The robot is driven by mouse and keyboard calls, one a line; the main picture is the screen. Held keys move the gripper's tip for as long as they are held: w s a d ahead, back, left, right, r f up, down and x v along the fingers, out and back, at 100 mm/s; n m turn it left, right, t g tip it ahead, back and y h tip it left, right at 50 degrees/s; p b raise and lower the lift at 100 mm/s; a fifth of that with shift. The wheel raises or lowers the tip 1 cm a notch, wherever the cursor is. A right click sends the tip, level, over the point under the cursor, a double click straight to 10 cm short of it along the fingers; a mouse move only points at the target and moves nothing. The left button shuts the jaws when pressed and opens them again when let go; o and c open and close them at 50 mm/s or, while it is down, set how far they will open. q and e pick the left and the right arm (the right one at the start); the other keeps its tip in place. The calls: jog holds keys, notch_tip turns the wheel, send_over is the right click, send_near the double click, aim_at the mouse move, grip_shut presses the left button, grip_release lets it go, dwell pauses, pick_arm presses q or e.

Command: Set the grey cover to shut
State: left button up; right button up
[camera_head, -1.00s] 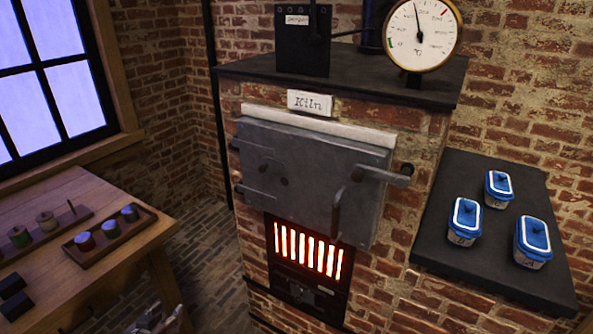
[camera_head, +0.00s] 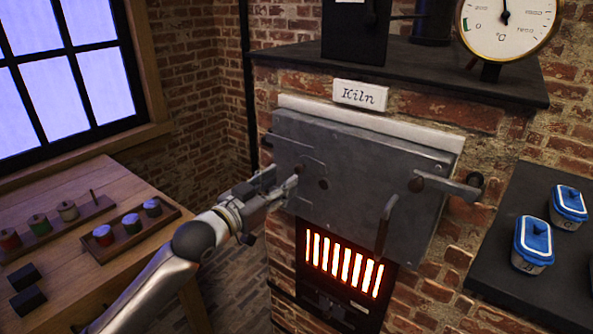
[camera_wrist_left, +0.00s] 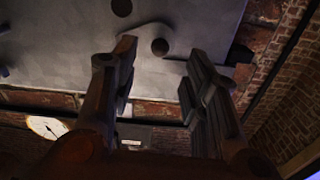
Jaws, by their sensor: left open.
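The grey cover (camera_head: 312,169) seems to be the small rounded plate low on the left part of the kiln's grey door (camera_head: 365,165). It is much the same grey as the door, so its outline is faint. A dark round spot shows at its lower right. My left gripper (camera_head: 284,180) is open at the door's left part, its tips beside the cover. In the left wrist view, the open fingers (camera_wrist_left: 160,62) stand either side of a dark round spot near the pale rounded edge of the cover (camera_wrist_left: 150,31). I cannot tell whether they touch it. My right gripper is not in view.
The door's handle (camera_head: 386,222) hangs down, and a latch lever (camera_head: 450,187) sticks out at right. Below glows the fire grate (camera_head: 344,264). Blue-lidded jars (camera_head: 533,244) stand on the dark shelf at right. A wooden table (camera_head: 80,205) with spools is at left.

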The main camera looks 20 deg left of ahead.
aim_at(296, 171)
pick_arm(q)
jog(key=shift+p+x, duration=0.3)
jog(key=shift+x, duration=2.85)
jog(key=shift+c, duration=0.3)
jog(key=shift+f, duration=0.1)
grip_shut()
